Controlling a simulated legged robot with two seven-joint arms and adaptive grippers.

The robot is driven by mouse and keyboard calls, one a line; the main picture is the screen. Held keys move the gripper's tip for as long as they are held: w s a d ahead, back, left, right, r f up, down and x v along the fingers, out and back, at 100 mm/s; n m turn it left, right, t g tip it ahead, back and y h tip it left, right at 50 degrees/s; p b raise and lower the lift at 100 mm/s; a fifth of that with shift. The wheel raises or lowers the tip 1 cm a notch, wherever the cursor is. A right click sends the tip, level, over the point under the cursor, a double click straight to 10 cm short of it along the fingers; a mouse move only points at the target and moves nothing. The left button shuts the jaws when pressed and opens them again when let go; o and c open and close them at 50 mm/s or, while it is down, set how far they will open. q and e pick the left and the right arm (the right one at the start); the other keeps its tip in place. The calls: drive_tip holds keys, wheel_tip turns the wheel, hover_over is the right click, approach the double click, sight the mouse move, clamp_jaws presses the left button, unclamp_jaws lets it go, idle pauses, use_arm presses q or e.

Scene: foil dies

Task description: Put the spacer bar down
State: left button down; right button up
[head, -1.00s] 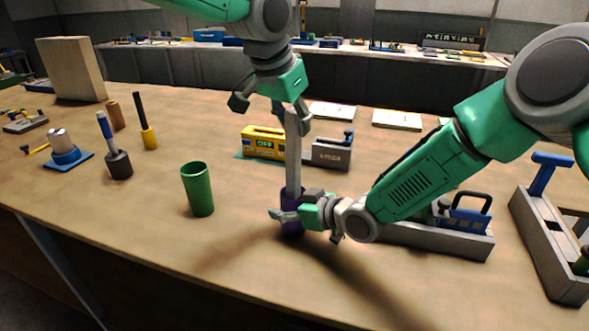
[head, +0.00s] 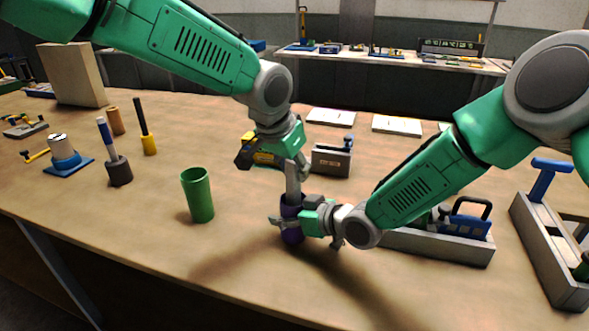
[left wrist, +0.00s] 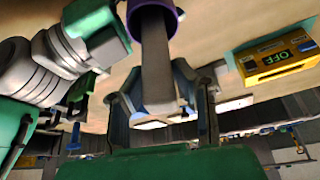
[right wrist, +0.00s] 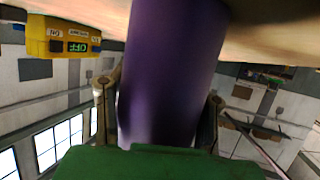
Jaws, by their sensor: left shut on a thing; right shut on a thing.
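The spacer bar (head: 293,180) is a grey flat bar, upright, with its lower end inside a purple cup (head: 291,232). My left gripper (head: 297,166) is shut on the bar just above the cup. In the left wrist view the bar (left wrist: 157,60) runs into the mouth of the purple cup (left wrist: 150,12). My right gripper (head: 291,219) is shut on the purple cup from the right side. The purple wall of the cup (right wrist: 168,70) fills the middle of the right wrist view. The bar's lower end is hidden inside the cup.
A green cup (head: 198,195) stands to the left of the purple cup. A yellow device (head: 263,157) and a grey block (head: 332,160) stand behind. A grey tray (head: 440,245) with blue-handled tools is at right. The table front is clear.

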use_arm(q)
drive_tip(key=c, duration=1.3)
unclamp_jaws()
drive_tip(key=v, duration=1.2)
drive_tip(key=shift+r, duration=0.1)
use_arm(e)
drive_tip(key=o, duration=1.3)
